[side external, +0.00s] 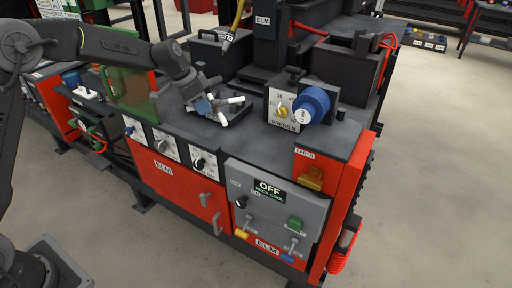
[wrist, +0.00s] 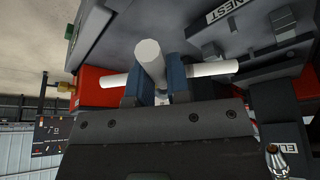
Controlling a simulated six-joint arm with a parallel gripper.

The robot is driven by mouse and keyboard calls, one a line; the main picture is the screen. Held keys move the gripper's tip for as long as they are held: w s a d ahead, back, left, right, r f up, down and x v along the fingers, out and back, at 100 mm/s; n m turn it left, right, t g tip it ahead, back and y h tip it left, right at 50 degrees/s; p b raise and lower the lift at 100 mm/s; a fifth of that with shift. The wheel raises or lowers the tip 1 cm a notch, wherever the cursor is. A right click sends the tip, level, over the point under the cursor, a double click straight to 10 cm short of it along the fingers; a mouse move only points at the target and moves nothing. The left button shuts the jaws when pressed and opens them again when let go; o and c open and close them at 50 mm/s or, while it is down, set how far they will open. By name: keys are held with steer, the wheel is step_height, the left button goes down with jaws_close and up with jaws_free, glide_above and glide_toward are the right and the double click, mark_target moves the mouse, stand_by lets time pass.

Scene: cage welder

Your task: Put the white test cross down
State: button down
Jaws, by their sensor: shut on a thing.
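The white test cross (side external: 222,119) is made of white rods and is in my gripper (side external: 205,104), just above the dark bench top. In the wrist view the blue fingertips of my gripper (wrist: 156,84) are shut on the white test cross (wrist: 150,60). One rod points towards the camera, and one arm sticks out to each side of the fingers. A dark fixture (side external: 229,107) lies under the cross in the side view. I cannot tell whether the cross touches it. A plate marked NEST (wrist: 232,12) shows at the top of the wrist view.
A press box with a blue knob (side external: 311,105) stands right of my gripper. A welding torch (side external: 233,28) hangs behind, near a dark column (side external: 266,50). A green translucent screen (side external: 130,90) stands left. Dials line the red front. The bench top (side external: 245,138) in front of the cross is clear.

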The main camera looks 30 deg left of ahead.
steer(key=shift+w+d+r+m+h, duration=0.2)
steer(key=shift+w+d+m+h, duration=0.1)
steer(key=shift+w+d+m, duration=0.3)
glide_above(253, 147)
steer(key=a, duration=0.1)
steer(key=f, duration=0.6)
steer(key=shift+s+f, duration=0.4)
steer(key=shift+f, duration=2)
steer(key=shift+f, duration=0.15)
steer(key=c, duration=1.1)
jaws_free()
steer(key=shift+f, duration=0.15)
steer(key=shift+a+r, duration=0.1)
steer(key=shift+r, duration=0.35)
steer(key=v, duration=1.1)
steer(key=shift+r, duration=0.3)
